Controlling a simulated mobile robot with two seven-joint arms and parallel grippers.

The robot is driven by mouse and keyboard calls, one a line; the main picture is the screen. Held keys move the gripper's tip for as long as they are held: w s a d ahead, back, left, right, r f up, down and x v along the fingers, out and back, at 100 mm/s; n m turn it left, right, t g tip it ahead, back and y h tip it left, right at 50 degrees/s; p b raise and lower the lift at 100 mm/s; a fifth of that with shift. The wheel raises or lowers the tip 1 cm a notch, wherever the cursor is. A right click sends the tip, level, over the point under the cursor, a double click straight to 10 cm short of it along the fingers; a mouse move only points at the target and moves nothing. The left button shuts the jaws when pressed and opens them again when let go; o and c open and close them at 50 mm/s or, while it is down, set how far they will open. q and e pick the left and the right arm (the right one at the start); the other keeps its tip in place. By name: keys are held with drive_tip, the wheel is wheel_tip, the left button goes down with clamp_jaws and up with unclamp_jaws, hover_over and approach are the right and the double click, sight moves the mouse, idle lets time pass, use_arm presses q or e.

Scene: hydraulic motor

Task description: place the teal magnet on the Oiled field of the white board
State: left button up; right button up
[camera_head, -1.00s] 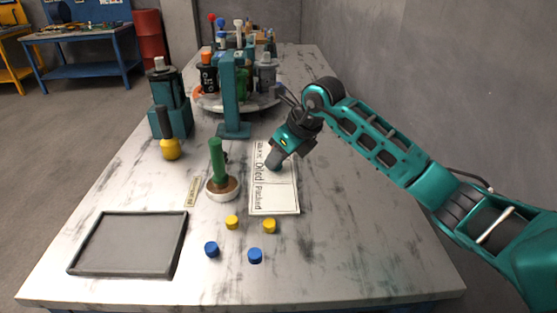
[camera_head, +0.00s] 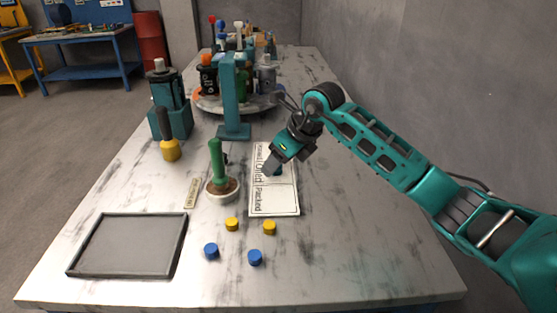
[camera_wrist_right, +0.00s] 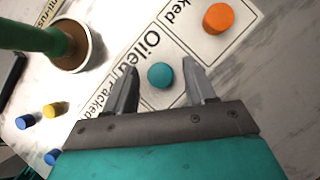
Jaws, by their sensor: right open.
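The white board (camera_head: 284,208) lies on the table, with fields lettered Oiled and Packed and a further field whose word is partly hidden. The teal magnet (camera_wrist_right: 161,76) sits on the board beside the word Oiled, inside that field, in the right wrist view. My left gripper is not in view.
An orange magnet (camera_wrist_right: 219,18) sits on another field of the board. Yellow magnets (camera_head: 232,223) and blue magnets (camera_head: 255,257) stand in front of the board. A green-handled tool in a round pot (camera_head: 222,190) stands close left. A grey tray (camera_head: 128,245) lies front left.

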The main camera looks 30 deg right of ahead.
drive_tip(key=p+v, duration=0.1)
drive_tip(key=v, duration=1.1)
drive_tip(key=shift+r+p, duration=0.15)
drive_tip(key=shift+p, duration=0.15)
